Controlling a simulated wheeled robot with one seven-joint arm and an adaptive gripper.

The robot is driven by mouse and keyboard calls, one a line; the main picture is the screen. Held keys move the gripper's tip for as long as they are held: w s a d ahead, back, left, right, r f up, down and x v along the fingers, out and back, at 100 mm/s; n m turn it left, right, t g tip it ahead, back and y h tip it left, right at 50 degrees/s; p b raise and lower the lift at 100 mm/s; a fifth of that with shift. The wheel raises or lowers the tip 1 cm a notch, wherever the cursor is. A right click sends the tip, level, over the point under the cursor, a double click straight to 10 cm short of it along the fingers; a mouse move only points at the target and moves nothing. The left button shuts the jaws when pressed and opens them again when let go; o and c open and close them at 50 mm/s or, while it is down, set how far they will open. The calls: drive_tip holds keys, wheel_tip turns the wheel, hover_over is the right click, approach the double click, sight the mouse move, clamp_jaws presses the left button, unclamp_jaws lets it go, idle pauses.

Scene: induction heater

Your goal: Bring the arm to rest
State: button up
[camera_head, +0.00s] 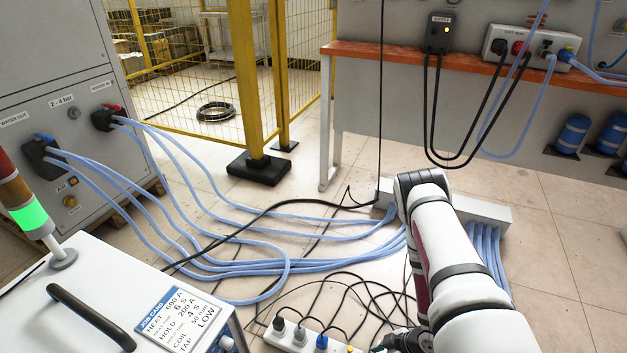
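My arm (455,265) rises from the bottom right, white with dark bands, to a bent joint at the middle right. A dark red stretch shows along its left side. At the bottom edge, left of the arm, a small dark and pale part shows that may be my wrist or gripper. It is cut off by the frame, so I cannot see the fingers or whether they hold anything.
Blue hoses (215,262) and black cables cross the floor left of my arm. A power strip (300,338) lies at the bottom. A white cabinet with a job card (180,312) stands at lower left.

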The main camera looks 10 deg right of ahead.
drive_tip(key=w+d+r+m+h, duration=0.2)
drive_tip(key=w+d+r+h, duration=0.15)
drive_tip(key=w+r, duration=0.55)
drive_tip(key=w+d+r+m+h, duration=0.15)
drive_tip(key=w+d+r, duration=0.3)
drive_tip(key=r, duration=0.85)
wheel_tip(320, 180, up, 10)
drive_tip(key=m+h, duration=0.1)
drive_tip(key=h, duration=0.1)
drive_tip(key=s+a+r+m+g, duration=0.1)
drive_tip(key=s+a+r+m, duration=0.15)
drive_tip(key=s+r, duration=0.55)
drive_tip(key=s+a+r+m, duration=0.2)
drive_tip(key=s+a+r, duration=0.15)
drive_tip(key=r, duration=0.85)
drive_tip(key=s+a+r+m+g+y, duration=0.1)
drive_tip(key=s+a+r, duration=0.2)
drive_tip(key=s, duration=0.4)
drive_tip(key=s+a+r+y, duration=0.15)
drive_tip(key=s+a, duration=0.25)
drive_tip(key=s, duration=0.4)
drive_tip(key=s+a+r+m+g, duration=0.1)
drive_tip(key=s+a+r, duration=0.25)
drive_tip(key=s, duration=0.35)
wheel_tip(320, 180, up, 36)
drive_tip(key=t+p, duration=0.4)
drive_tip(key=p, duration=3)
drive_tip(key=shift+d, duration=0.4)
